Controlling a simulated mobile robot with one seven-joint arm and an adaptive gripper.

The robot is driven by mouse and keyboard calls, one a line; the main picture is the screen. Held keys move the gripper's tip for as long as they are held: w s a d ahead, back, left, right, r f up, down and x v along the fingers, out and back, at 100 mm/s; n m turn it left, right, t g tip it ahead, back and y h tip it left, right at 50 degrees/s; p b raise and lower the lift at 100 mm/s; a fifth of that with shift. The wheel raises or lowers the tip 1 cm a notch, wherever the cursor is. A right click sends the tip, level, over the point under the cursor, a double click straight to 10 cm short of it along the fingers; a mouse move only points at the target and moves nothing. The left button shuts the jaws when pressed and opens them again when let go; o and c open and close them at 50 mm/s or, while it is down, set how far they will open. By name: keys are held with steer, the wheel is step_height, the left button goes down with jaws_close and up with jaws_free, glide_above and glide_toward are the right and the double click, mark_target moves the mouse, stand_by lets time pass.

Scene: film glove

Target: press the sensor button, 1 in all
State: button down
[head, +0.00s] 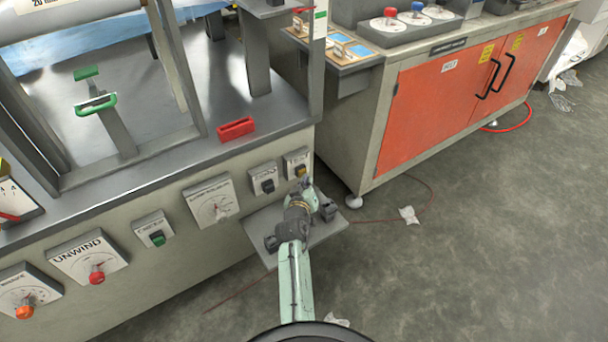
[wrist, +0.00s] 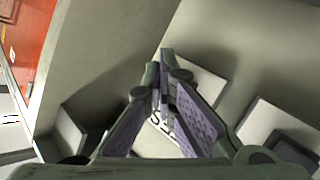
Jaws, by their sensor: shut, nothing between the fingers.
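Several control plates sit on the machine's front. The rightmost plate (head: 296,160) carries a yellow button (head: 300,171); its lettering is too small to read, so I cannot confirm it is the sensor button. My gripper (head: 306,184) is shut and empty, with its tips just below and in front of that button in the head view. In the wrist view the closed fingertips (wrist: 165,55) overlap a pale plate (wrist: 208,84) with partly hidden dark lettering. Its button is hidden behind the fingers. I cannot tell whether the tips touch it.
To the left are a plate with a black switch (head: 268,186), a dial plate (head: 214,208), a green button (head: 158,239) and the red UNWIND knob (head: 97,276). A grey shelf (head: 327,232) juts out below the gripper. A red-doored cabinet (head: 440,105) stands right; the floor there is mostly open.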

steer(key=shift+s+d+p, duration=0.35)
steer(key=shift+s+d, duration=0.05)
steer(key=shift+s, duration=0.25)
steer(key=shift+s+d+p, duration=0.65)
steer(key=shift+s+d, duration=0.1)
steer(key=shift+s, duration=0.25)
steer(key=shift+s+d+p, duration=0.6)
steer(key=shift+s+d, duration=0.15)
steer(key=shift+s, duration=0.25)
